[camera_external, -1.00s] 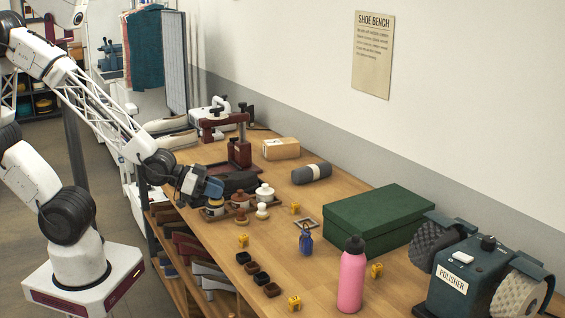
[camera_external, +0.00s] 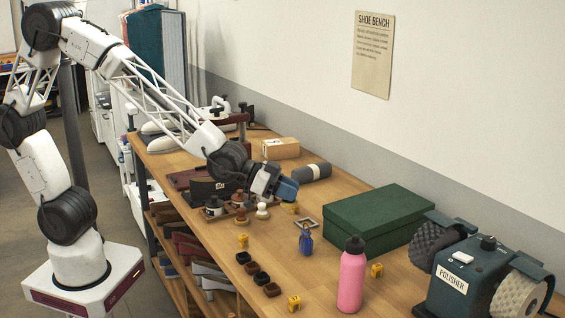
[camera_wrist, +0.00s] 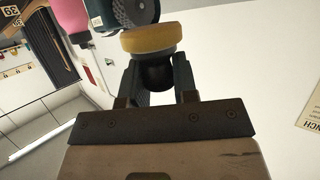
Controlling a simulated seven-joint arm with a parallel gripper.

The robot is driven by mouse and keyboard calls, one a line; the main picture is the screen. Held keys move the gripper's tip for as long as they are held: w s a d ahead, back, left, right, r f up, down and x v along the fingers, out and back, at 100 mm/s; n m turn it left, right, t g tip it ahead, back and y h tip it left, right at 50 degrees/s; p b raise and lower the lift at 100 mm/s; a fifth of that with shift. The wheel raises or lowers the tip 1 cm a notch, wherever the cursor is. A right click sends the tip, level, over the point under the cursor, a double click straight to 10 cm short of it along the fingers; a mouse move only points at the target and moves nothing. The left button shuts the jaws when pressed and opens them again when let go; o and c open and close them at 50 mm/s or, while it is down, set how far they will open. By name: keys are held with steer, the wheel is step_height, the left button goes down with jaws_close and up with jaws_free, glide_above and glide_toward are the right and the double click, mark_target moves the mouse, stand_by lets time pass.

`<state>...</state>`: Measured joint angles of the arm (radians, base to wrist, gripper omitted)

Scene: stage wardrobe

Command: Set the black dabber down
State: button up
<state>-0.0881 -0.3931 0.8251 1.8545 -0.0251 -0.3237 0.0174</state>
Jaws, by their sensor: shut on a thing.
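My gripper (camera_external: 288,190) is over the bench, to the right of the tray of pots and dabbers and left of the green box. In the wrist view its fingers (camera_wrist: 158,85) are shut around the black dabber (camera_wrist: 155,75), gripping its dark handle. The dabber's round yellowish head (camera_wrist: 152,39) sticks out beyond the fingertips. In the external view the dabber is mostly hidden by my gripper, and I cannot tell whether it touches the bench. A dabber with a brown knob (camera_external: 241,213) and one with a cream knob (camera_external: 262,210) stand near the tray.
A row of small dark square dishes (camera_external: 261,278) lies near the bench's front edge, with yellow markers around. A grey roll (camera_external: 311,172) lies behind.

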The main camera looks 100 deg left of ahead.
steer(key=w+d, duration=0.3)
steer(key=w, duration=0.3)
steer(key=w+d+m+h, duration=0.1)
steer(key=w+d, duration=0.2)
steer(key=w, duration=0.4)
steer(key=shift+w+d+r, duration=0.2)
steer(key=shift+d, duration=0.05)
steer(key=shift+s, duration=0.1)
stand_by(2.7)
steer(key=shift+n+y, duration=0.4)
steer(key=s+a, duration=0.2)
steer(key=s, duration=0.2)
steer(key=s+a, duration=0.2)
steer(key=s, duration=0.2)
steer(key=s+a, duration=0.2)
steer(key=s, duration=0.2)
steer(key=s+a+f+n+y, duration=0.1)
steer(key=s+f, duration=0.3)
steer(key=s, duration=0.9)
steer(key=s+a+f+n+y, duration=0.1)
steer(key=s+a+f, duration=0.2)
steer(key=s, duration=1.1)
steer(key=s+a+f+n+y, duration=0.1)
steer(key=s+f, duration=0.5)
steer(key=s, duration=0.8)
steer(key=shift+s+a+g+y, duration=0.25)
steer(key=shift+a+g+y, duration=0.15)
steer(key=shift+a, duration=0.2)
steer(key=shift+w, duration=0.1)
